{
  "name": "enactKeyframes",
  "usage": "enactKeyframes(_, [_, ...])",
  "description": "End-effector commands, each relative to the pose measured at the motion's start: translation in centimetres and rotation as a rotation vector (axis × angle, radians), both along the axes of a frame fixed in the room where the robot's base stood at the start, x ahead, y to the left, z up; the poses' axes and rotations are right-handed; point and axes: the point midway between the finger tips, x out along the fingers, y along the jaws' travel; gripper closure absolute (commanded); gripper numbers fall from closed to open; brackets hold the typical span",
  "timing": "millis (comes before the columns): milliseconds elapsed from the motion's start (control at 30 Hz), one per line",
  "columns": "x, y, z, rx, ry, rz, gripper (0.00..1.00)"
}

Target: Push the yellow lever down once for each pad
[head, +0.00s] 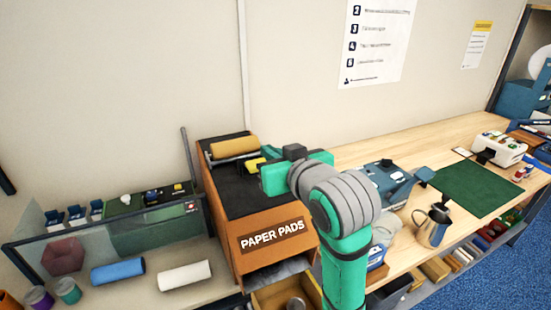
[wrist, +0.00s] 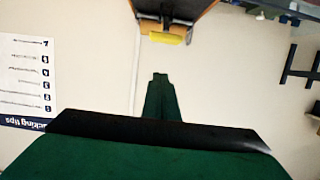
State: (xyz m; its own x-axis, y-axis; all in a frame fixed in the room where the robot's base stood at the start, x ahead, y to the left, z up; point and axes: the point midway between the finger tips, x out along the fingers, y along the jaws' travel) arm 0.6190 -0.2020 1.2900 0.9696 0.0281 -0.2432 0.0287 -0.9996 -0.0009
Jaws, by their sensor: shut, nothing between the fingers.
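The orange and black paper pads machine (head: 270,236) stands at the left of the bench, with a mustard roll (head: 234,147) across its top. A small yellow part, which looks like the lever (head: 255,163), shows just behind my gripper (head: 264,180), partly hidden by it. In the wrist view a yellow bar (wrist: 167,38), likely the lever, lies beyond the tips of my gripper (wrist: 160,76), with a visible gap in the picture. My gripper is shut and empty, above the machine top. I cannot make out any pad in the dark front slot (head: 275,274).
A wooden bin (head: 268,301) sits below the slot. A blue device (head: 388,180), a metal jug (head: 433,225) and a green mat (head: 475,190) stand to the right. Blue (head: 118,271) and white (head: 184,275) rolls lie at the left. A wall is behind.

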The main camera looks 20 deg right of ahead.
Motion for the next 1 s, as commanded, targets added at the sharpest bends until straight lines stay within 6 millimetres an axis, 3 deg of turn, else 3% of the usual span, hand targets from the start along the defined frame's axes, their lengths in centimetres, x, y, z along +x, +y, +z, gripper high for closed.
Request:
enactKeyframes(200, [4.0,0.1,-1.1,0.001,0.003,0.001,1.0])
enactKeyframes(500, [4.0,0.5,-4.5,0.0,0.001,0.007,1.0])
enactKeyframes(733, [4.1,0.9,-5.1,0.0,0.0,0.012,1.0])
enactKeyframes(1000, [3.9,0.0,-5.0,0.0,-0.001,0.003,1.0])
